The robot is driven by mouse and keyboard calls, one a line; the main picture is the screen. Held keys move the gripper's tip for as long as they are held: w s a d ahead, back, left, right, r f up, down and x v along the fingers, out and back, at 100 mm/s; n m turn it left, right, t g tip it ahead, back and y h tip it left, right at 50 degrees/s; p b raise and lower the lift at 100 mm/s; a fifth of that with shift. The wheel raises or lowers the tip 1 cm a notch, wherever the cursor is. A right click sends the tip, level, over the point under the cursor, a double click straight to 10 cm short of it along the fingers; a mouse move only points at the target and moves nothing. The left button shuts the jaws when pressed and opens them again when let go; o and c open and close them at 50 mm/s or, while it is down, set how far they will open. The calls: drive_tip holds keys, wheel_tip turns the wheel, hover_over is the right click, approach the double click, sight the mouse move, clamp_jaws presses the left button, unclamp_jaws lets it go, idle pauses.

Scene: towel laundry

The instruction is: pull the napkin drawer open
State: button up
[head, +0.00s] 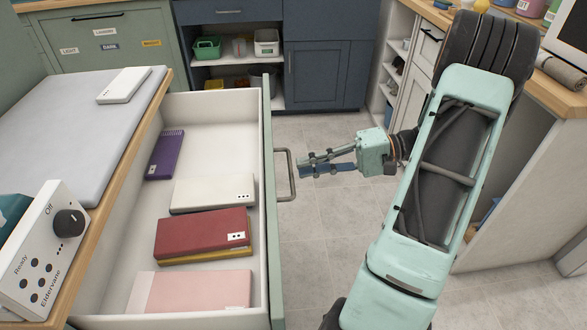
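The napkin drawer (265,110) is pulled out from under the counter on the left, and its inside is in view. In it lie a purple napkin (165,154), a white one (212,194), a dark red one (200,235) on top of a yellow one, and a pink one (190,292). A grey bar handle (290,174) sits on the drawer's green front. My gripper (303,167) is just right of the handle, pointing left at it. Its fingers look apart with nothing between them, and a small gap shows between their tips and the handle.
A grey pad (70,125) with a white folded cloth (124,85) covers the left counter. A white control box with a dial (45,250) stands at the front left. Dark blue cabinets (325,75) close off the back. Tiled floor (325,240) is clear right of the drawer.

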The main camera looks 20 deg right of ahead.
drive_tip(key=v, duration=0.7)
drive_tip(key=shift+d, duration=0.2)
drive_tip(key=shift+s+d, duration=0.1)
